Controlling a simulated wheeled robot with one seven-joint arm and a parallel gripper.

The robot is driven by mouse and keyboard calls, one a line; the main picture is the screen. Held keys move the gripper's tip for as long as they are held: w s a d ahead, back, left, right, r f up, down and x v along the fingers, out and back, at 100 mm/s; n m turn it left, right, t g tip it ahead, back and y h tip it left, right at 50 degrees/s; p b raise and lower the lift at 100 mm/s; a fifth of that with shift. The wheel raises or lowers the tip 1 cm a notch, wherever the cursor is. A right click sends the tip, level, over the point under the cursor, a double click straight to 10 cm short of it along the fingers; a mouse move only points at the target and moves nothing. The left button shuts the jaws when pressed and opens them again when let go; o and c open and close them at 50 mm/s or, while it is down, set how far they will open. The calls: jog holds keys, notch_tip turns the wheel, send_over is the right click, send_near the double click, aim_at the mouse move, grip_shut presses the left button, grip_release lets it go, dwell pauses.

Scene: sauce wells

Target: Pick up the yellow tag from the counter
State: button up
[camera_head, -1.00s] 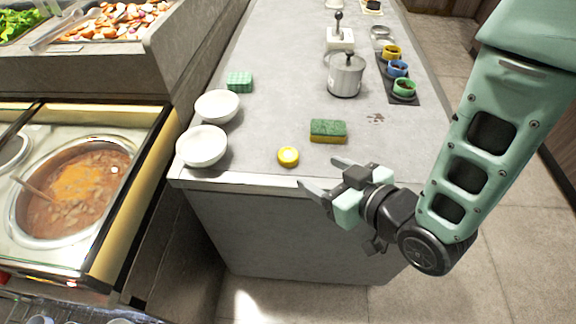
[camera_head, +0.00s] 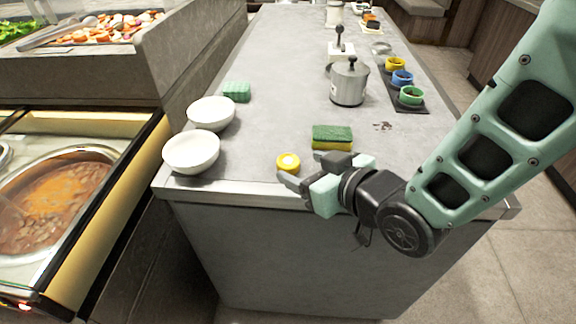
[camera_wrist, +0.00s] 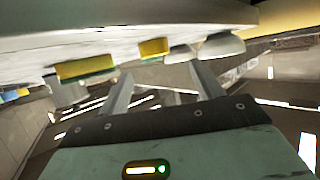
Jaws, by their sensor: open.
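The yellow tag (camera_head: 288,162) is a small round yellow piece on the grey counter (camera_head: 262,112), close to its front edge. My gripper also shows in the wrist view (camera_wrist: 160,72).
A green and yellow sponge (camera_head: 332,138) lies just behind my gripper. Two white bowls (camera_head: 191,152) stand left of the tag. A metal pot (camera_head: 349,84) and a dark tray (camera_head: 414,106) with coloured cups are farther back. The counter around the tag is otherwise clear.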

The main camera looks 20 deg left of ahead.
aim_at(288, 160)
jog(key=shift+w+d+f+p+x, duration=0.1)
jog(key=shift+w+d+p+x, duration=0.1)
jog(key=shift+x, duration=1.45)
jog(key=shift+w+d+f+p+x, duration=0.1)
jog(key=shift+p+x, duration=0.1)
jog(key=shift+x, duration=1.5)
jog(key=c, duration=1.1)
